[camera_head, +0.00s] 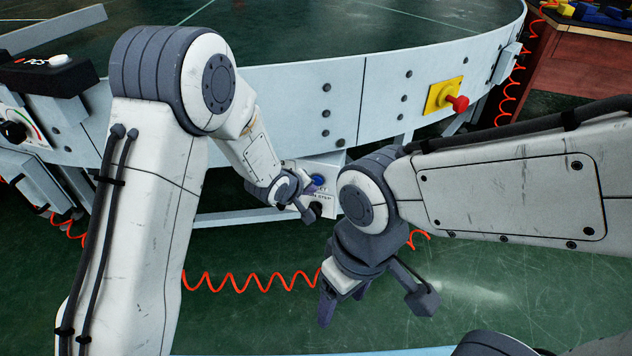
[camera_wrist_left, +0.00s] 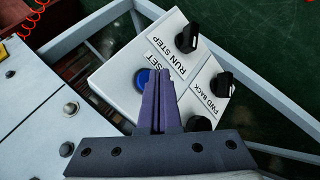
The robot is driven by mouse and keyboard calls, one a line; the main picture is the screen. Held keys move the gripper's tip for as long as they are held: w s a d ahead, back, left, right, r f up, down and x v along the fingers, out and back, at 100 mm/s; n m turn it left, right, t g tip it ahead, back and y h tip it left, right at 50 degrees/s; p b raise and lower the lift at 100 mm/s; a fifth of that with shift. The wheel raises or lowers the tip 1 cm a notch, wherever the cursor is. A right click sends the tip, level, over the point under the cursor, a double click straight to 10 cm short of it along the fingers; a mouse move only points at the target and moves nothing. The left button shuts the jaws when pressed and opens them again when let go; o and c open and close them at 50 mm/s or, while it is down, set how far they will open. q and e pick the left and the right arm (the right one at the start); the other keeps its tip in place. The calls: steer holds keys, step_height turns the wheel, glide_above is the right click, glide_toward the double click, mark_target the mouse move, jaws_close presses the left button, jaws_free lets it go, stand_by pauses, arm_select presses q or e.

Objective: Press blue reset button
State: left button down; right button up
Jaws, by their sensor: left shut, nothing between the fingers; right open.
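The blue reset button (camera_head: 318,181) is on a white control panel (camera_head: 327,172) below the conveyor's rim. In the left wrist view the blue button (camera_wrist_left: 142,77) shows partly behind my fingers, beside lettering ending in "SET". My left gripper (camera_head: 304,207) is shut and empty, close to the panel. In the left wrist view its closed fingers (camera_wrist_left: 160,85) overlap the button's right edge; whether they touch it I cannot tell. My right gripper (camera_head: 375,306) is open and empty, low over the floor.
Black knobs (camera_wrist_left: 187,38) marked "RUN STEP" and "FWD BACK" sit near the button. A red emergency knob on a yellow plate (camera_head: 436,97) is on the conveyor side (camera_head: 290,95). An orange coiled cable (camera_head: 255,283) hangs below. A wooden bench (camera_head: 585,65) stands at right.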

stand_by(0.8)
arm_select(q)
steer(key=shift+w+d+p, duration=0.15)
steer(key=shift+w+p, duration=0.25)
steer(key=shift+p, duration=0.1)
steer(key=shift+w+d+p, duration=0.1)
steer(key=shift+w+p, duration=0.25)
steer(key=shift+w, duration=0.05)
stand_by(0.5)
steer(key=shift+s+a, duration=0.25)
steer(key=shift+s, duration=0.55)
steer(key=shift+s, duration=0.1)
steer(key=shift+s+a, duration=0.25)
steer(key=shift+s, duration=0.5)
steer(key=shift+s+a, duration=0.25)
steer(key=shift+s, duration=0.5)
steer(key=shift+s+a, duration=0.25)
steer(key=shift+s, duration=0.5)
